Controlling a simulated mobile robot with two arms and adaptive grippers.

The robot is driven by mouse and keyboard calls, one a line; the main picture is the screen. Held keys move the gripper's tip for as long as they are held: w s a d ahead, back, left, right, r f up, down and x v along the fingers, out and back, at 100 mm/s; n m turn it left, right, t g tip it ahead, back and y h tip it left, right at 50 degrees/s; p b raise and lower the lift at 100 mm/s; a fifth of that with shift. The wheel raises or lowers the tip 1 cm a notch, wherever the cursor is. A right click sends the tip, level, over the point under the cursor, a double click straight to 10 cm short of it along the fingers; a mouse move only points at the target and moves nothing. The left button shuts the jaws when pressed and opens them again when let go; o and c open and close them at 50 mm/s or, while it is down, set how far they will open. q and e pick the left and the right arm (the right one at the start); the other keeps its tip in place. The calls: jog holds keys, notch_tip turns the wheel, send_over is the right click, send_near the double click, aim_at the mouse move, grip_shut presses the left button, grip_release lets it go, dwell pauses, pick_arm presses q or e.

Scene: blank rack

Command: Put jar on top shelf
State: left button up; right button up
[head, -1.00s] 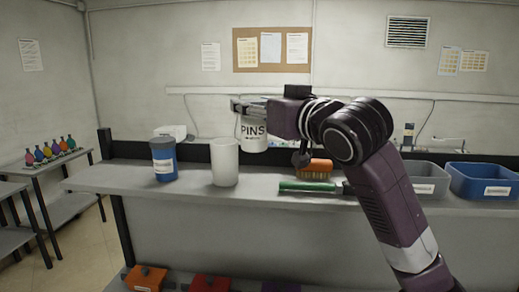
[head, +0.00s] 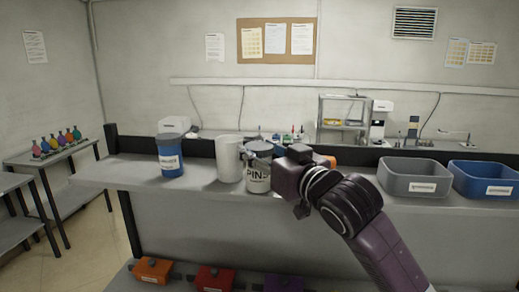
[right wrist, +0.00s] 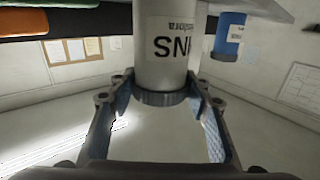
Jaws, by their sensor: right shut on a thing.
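The white jar marked PINS (head: 258,179) is upright at the top shelf (head: 110,174), just right of a plain white cylinder (head: 229,158). Its base looks level with the shelf surface near the front edge; I cannot tell whether it touches. My right gripper (head: 259,150) is shut on the jar's upper end. In the right wrist view, which is upside down, the fingers (right wrist: 160,90) straddle the dark lid of the jar (right wrist: 166,55), and the jar's base is cut off. My left gripper is not in view.
A grey bin (head: 413,183) and a blue bin (head: 485,181) stand at the right. Coloured bins, one orange (head: 152,271), sit on the lower shelf. The top shelf's left end is clear.

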jog(key=o, duration=1)
jog(key=shift+f, duration=0.15)
jog(key=o, duration=0.5)
jog(key=b+v, duration=0.4)
jog(key=v, duration=0.8)
